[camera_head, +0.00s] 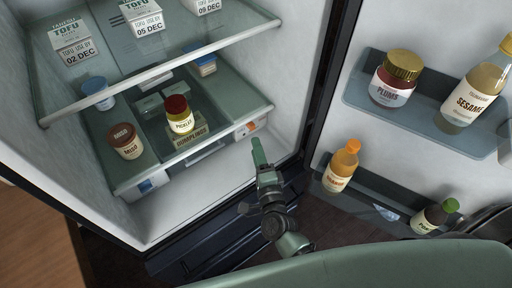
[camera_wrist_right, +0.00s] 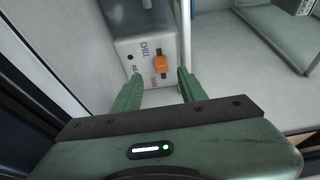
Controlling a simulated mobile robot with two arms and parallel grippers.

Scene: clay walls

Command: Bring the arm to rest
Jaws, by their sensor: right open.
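My right gripper (camera_head: 260,152) is in front of the open fridge's lower right part. In the right wrist view its two green fingers (camera_wrist_right: 158,88) stand apart, with nothing between them. Just beyond the fingers is a white control box with an orange slider (camera_wrist_right: 161,64) marked CHILL; it also shows in the head view as a small orange mark (camera_head: 251,127) at the right end of the lower shelf front. I cannot tell whether the fingers touch the box. My left gripper is not in view.
The upper glass shelf (camera_head: 190,46) holds tofu boxes. The lower shelf (camera_head: 140,179) holds a miso jar (camera_head: 127,148), a pickle jar (camera_head: 178,122) and blue-lidded tubs. The open door at right has two bins with a plum jar (camera_head: 390,92) and several bottles.

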